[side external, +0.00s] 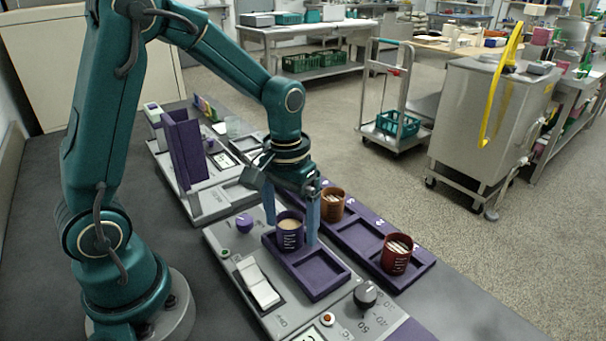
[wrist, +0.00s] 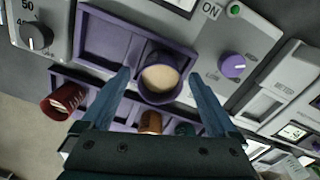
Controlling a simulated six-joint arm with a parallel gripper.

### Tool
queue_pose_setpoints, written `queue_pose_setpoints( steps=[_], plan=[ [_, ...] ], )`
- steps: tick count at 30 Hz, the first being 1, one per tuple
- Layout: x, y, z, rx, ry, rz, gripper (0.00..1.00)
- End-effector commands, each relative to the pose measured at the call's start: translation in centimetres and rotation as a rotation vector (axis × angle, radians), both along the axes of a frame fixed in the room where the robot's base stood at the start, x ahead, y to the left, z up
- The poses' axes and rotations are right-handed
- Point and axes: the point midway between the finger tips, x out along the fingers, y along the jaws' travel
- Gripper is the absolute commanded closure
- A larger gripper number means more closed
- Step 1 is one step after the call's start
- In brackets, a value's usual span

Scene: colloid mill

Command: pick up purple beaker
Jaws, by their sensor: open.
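The purple beaker (side external: 290,236) stands upright in one compartment of a purple two-compartment tray (side external: 321,288) on the grey machine. It holds a pale, cream-coloured content. It also shows in the wrist view (wrist: 160,80), between the fingertips. My gripper (side external: 291,228) is open and lowered, with one blue finger on each side of the beaker. In the wrist view my gripper (wrist: 160,82) has its fingertips beside the beaker's rim; I cannot tell whether they touch it.
A brown beaker (side external: 332,205) and a red beaker (side external: 397,254) stand in a purple rack (side external: 352,238) close by on the right. Knobs, including a black one (side external: 365,294) and a purple one (side external: 244,222), stick up nearby. An upright purple panel (side external: 184,148) stands behind, at left.

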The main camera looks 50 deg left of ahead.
Motion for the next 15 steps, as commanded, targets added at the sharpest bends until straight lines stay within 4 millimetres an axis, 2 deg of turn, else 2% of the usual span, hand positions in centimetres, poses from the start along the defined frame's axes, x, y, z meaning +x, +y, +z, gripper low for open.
queue_pose_setpoints(
  steps=[6, 7, 13, 14, 15],
  plan=[
    [0.0, -0.01, -0.08, 0.0, 0.0, -0.001, 0.06],
    [0.0, -0.01, -0.08, 0.0, 0.0, -0.001, 0.1],
    [0.0, -0.01, -0.06, 0.0, -0.001, -0.001, 0.86],
    [0.0, -0.01, -0.06, 0.0, -0.001, 0.0, 0.97],
    [0.01, -0.01, -0.05, 0.0, -0.001, 0.0, 1.0]
  ],
)
